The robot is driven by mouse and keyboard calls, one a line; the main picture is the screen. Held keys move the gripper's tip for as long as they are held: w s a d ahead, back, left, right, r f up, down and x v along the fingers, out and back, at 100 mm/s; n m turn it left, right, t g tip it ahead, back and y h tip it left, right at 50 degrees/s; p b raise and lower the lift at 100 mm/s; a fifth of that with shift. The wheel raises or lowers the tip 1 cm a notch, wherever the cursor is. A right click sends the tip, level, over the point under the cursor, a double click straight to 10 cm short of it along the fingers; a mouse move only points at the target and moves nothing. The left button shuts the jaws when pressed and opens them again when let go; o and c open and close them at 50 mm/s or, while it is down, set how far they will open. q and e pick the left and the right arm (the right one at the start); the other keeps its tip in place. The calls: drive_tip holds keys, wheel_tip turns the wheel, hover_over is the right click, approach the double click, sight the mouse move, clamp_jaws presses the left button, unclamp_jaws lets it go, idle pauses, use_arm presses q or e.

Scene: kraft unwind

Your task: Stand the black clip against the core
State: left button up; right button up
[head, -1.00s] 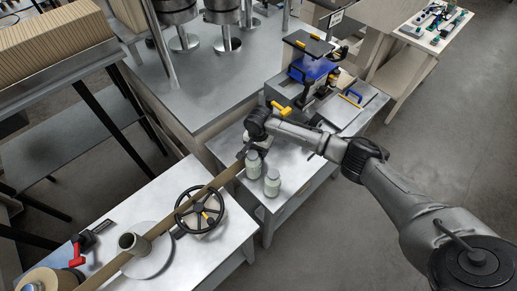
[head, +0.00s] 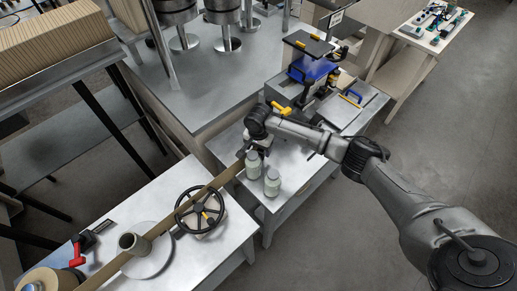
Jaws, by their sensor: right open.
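I cannot single out the black clip for certain; a small dark shape shows by the far end of the brown strip, close to my right gripper. My right gripper (head: 247,150) is over the middle table, behind two pale bottles, and points down. It is open, its fingers small and partly hidden. My left gripper is not in view.
A brown paper strip (head: 185,210) runs diagonally past the core and a black handwheel (head: 199,210). Two capped bottles (head: 272,182) (head: 253,165) stand near my right gripper. A black and red tool (head: 78,252) lies left of the core. The middle table's front right is clear.

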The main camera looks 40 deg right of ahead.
wheel_tip(320, 180, up, 10)
drive_tip(key=p, duration=0.1)
drive_tip(key=shift+r, duration=0.3)
drive_tip(key=shift+c, duration=0.2)
drive_tip(key=shift+r, duration=0.35)
drive_tip(key=c, duration=0.4)
drive_tip(key=shift+o, duration=0.2)
